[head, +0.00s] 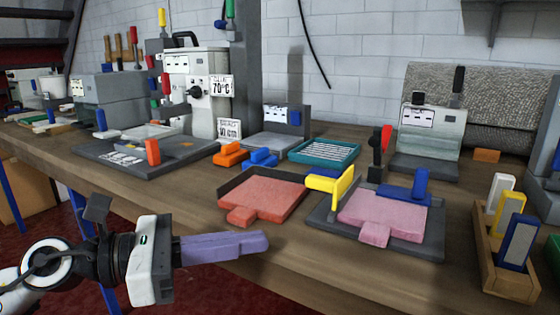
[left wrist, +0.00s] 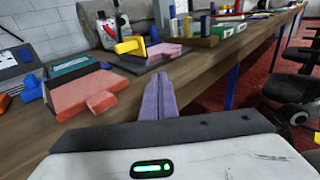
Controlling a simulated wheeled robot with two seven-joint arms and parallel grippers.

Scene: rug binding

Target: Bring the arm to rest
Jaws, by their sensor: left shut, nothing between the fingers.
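My left gripper (head: 225,247) comes in from the left in the head view, in front of the table's front edge. Its two purple fingers are together with nothing between them. The fingers also show in the left wrist view (left wrist: 158,97), pointing along the table edge. The red slab with a tab (head: 262,197) lies on the table beyond the fingertips, apart from them. My right gripper is in neither view.
The wooden table (head: 310,262) carries a pink slab (head: 385,215) on a grey base, a yellow-handled tool (head: 335,183), a teal tray (head: 325,151) and a wooden holder (head: 508,281) with upright blocks. Office chairs (left wrist: 295,85) stand beyond the table in the left wrist view.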

